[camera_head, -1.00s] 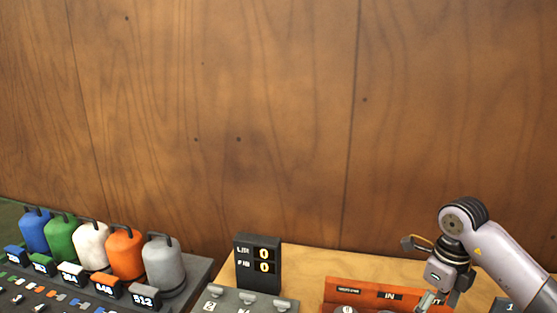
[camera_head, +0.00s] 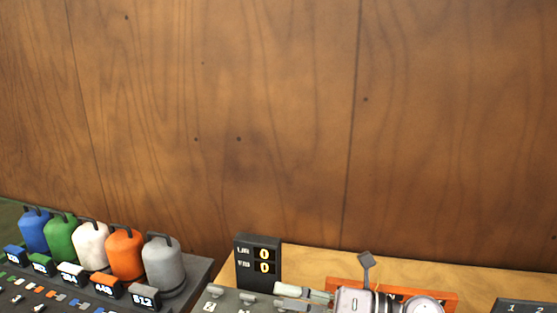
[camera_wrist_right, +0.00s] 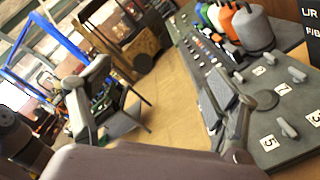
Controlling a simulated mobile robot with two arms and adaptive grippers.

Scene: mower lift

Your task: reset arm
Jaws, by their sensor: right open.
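My left gripper is in neither view.
A grey switch panel (camera_wrist_right: 266,122) with numbered tags lies close to the right finger. A dark display (camera_head: 258,262) reading zeros stands on the bench. Several coloured canisters (camera_head: 124,252) stand at left. An orange panel (camera_head: 440,298) is partly hidden by my arm.

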